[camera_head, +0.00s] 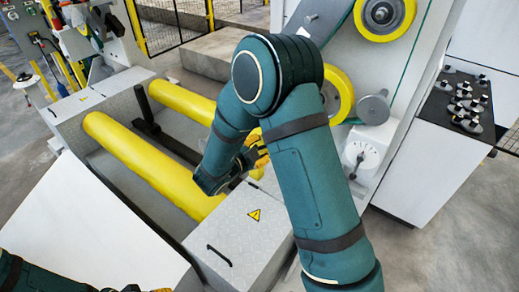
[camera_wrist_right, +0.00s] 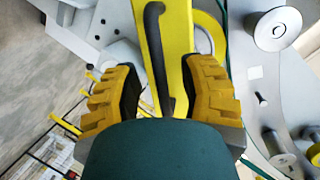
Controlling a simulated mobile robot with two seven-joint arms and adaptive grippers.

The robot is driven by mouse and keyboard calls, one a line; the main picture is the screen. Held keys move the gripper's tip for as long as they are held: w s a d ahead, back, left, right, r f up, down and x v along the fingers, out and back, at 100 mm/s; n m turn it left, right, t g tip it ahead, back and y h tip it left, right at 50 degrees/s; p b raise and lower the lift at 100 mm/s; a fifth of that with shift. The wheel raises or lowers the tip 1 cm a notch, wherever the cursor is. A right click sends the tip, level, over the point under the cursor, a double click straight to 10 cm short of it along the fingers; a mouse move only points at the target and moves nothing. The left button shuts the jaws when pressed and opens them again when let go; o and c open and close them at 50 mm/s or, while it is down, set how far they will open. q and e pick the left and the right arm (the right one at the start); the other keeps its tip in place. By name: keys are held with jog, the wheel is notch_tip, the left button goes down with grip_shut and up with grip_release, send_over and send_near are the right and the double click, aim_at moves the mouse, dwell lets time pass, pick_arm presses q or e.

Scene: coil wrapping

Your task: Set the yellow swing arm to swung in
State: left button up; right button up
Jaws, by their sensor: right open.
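The yellow swing arm (camera_wrist_right: 181,45) fills the upper middle of the right wrist view. Its black bar handle (camera_wrist_right: 155,45) runs lengthwise between the two yellow fingers of my right gripper (camera_wrist_right: 165,85). The fingers are apart, with a gap on both sides of the handle. In the head view my right gripper (camera_head: 256,150) is partly hidden behind my own right arm, and I cannot make out the swing arm there. Of my left gripper (camera_head: 148,289), only a sliver shows at the bottom edge; its finger state is hidden.
Two yellow rollers (camera_head: 150,165) lie in the grey bed at left. A grey box with a warning sign (camera_head: 253,214) stands in front. The upright machine plate carries yellow-rimmed wheels (camera_head: 383,14) and a dial (camera_head: 362,155). A dark-topped cabinet (camera_head: 440,120) with small parts stands at right.

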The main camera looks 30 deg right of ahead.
jog(key=shift+w+d+f, duration=0.1)
jog(key=shift+w+d, duration=0.05)
jog(key=shift+d, duration=0.2)
jog(key=shift+o, duration=0.2)
grip_shut()
